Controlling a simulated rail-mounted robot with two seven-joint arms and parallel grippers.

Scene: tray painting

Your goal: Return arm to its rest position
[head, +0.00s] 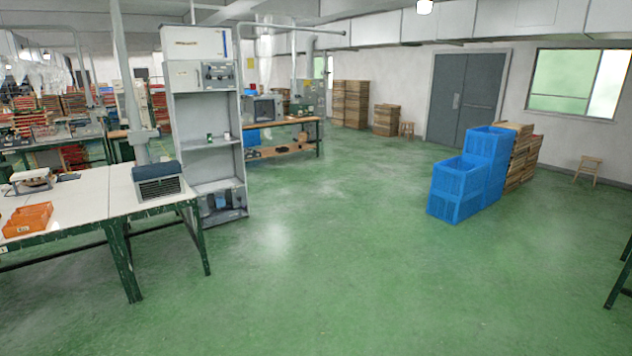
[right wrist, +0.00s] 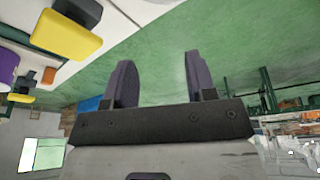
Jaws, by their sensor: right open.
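My right gripper (right wrist: 160,82) shows in the right wrist view. Its two dark fingers stand apart with nothing between them. Green floor (right wrist: 172,50) shows behind the fingers, and the picture is turned over, with the window low at the left. Neither gripper nor arm shows in the head view. My left gripper is in neither view.
In the right wrist view, a white table (right wrist: 118,20) with a yellow object (right wrist: 65,32) lies upper left. In the head view, a worktable (head: 95,195) with an orange bin (head: 27,220) stands left, a grey shelf (head: 205,130) behind it, blue crates (head: 458,190) right; the middle floor is clear.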

